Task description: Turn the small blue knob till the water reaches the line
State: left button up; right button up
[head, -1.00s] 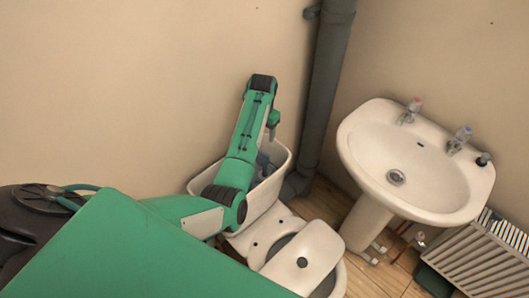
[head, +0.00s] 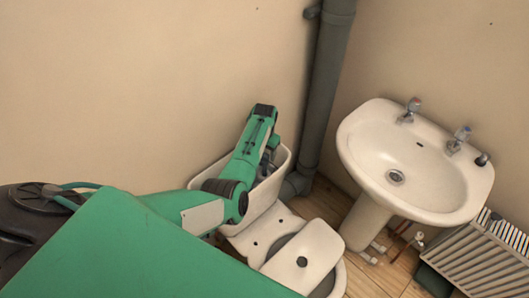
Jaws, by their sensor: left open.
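The open white cistern (head: 275,184) stands behind the toilet, its lid off. Dark grey-blue parts show inside it, mostly covered by my arm. I cannot make out a small blue knob or a water line in there. My left arm reaches over the cistern from the left, and my left gripper (head: 267,158) points down at its mouth. The gripper is small and partly hidden behind the forearm; it is open. I cannot tell whether it touches anything. My right gripper is not in view.
A white basin (head: 440,180) with a red-marked tap (head: 411,109) and a blue-marked tap (head: 460,138) stands at the right. A grey pipe (head: 325,90) runs down the corner beside the cistern.

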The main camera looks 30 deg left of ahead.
pick_arm(q)
jog(key=shift+f, duration=0.35)
jog(key=shift+c, duration=0.4)
jog(key=c, duration=0.9)
